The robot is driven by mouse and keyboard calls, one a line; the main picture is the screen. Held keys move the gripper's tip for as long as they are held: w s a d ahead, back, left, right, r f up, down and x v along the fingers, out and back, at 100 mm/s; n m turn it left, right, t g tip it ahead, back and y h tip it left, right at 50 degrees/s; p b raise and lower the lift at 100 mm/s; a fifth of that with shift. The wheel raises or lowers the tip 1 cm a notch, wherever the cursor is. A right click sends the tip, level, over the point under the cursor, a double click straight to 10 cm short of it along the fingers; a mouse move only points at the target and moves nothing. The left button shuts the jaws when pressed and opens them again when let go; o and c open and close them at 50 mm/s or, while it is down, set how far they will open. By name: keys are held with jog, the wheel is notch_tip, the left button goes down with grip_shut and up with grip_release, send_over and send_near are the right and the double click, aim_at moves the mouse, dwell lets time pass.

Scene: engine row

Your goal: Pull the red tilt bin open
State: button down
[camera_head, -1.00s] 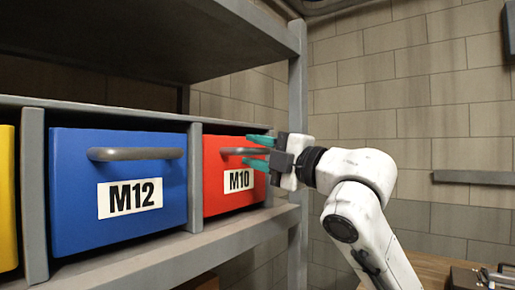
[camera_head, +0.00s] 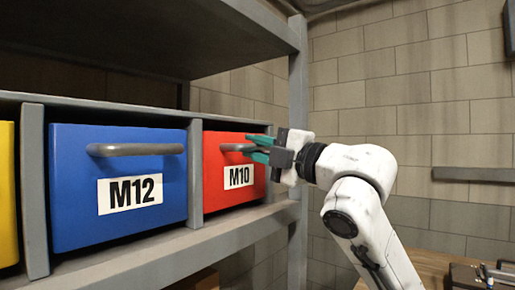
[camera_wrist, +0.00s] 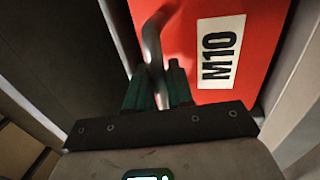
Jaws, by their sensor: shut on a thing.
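The red tilt bin (camera_head: 224,182) sits in its shelf bay, marked M10, and looks closed. Its grey bar handle (camera_head: 235,147) runs across the upper front. My gripper (camera_head: 257,149) is at the right part of this handle, with its green fingers closed around the bar. In the wrist view the fingers (camera_wrist: 158,88) grip the handle (camera_wrist: 152,45), with the red bin (camera_wrist: 250,80) behind and its M10 label to the right. The exact contact at the fingertips is partly hidden.
A blue bin (camera_head: 80,170) marked M12 is left of the red one, and a yellow bin (camera_head: 7,195) is at the far left. A grey shelf post (camera_head: 298,110) stands right beside my gripper. A wooden surface (camera_head: 435,268) lies lower right.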

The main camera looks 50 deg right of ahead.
jog(key=shift+f+b, duration=0.2)
jog(key=shift+b, duration=0.1)
jog(key=s+f+t+b, duration=0.5)
jog(key=s+t+b, duration=0.1)
jog(key=b, duration=1.1)
jog(key=shift+s+d+f, duration=0.15)
jog(key=shift+s+f, duration=0.05)
jog(key=shift+f, duration=0.05)
jog(key=c, duration=1.2)
grip_release()
jog(key=shift+s, duration=0.1)
